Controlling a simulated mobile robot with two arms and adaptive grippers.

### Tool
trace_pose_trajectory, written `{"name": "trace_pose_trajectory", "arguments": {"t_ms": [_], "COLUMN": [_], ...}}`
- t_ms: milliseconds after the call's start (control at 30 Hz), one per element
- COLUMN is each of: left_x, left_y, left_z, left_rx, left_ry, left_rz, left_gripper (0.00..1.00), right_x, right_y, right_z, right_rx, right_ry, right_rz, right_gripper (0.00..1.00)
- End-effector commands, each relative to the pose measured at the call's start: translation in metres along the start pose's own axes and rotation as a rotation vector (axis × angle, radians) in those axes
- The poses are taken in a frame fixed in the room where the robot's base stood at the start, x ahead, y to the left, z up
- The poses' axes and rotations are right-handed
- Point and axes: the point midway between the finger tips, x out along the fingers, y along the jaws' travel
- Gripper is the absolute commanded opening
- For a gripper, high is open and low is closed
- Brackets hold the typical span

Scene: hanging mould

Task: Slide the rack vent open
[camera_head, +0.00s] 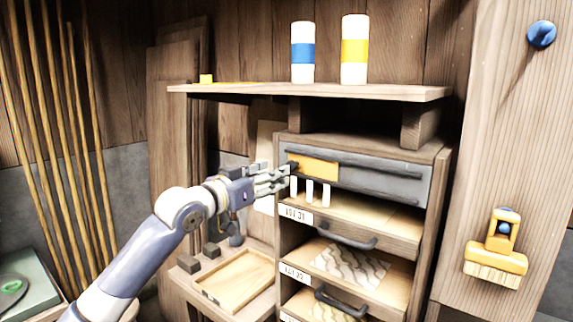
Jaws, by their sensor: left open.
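The rack (428,240) is a wooden cabinet right of centre. Across its top front is the grey vent panel (385,181), with dark rails along its upper and lower edges. An orange plate (318,168) sits at the panel's left end, with a small dark knob (293,165) at its left. My left gripper (288,177) is open, its fingers pointing right at the left end of the vent, close to the knob. I cannot tell whether the fingers touch the knob. My right gripper is not in view.
Below the vent are open shelves with dark handles (347,240) and white pegs (309,191). A shelf (390,93) above carries two banded canisters (354,48). A wooden tray (238,278) lies below my gripper. A post (500,130) with an orange brush stands at right.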

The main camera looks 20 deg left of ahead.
Motion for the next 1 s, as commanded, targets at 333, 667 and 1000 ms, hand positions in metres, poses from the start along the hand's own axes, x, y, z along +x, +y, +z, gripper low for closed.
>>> {"name": "trace_pose_trajectory", "arguments": {"t_ms": [333, 667, 1000], "left_x": [0.054, 0.069, 0.068], "left_y": [-0.001, -0.001, -0.001], "left_z": [-0.002, 0.001, 0.001], "left_rx": [-0.001, 0.002, 0.002], "left_ry": [0.000, -0.001, -0.001], "left_rz": [-0.001, -0.002, -0.002], "left_gripper": [0.44, 0.44, 0.10], "right_x": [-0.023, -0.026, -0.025], "right_y": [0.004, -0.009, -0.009], "right_z": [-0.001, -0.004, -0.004], "right_rx": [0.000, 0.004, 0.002], "right_ry": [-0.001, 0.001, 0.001], "right_rz": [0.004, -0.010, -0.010], "right_gripper": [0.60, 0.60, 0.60]}}
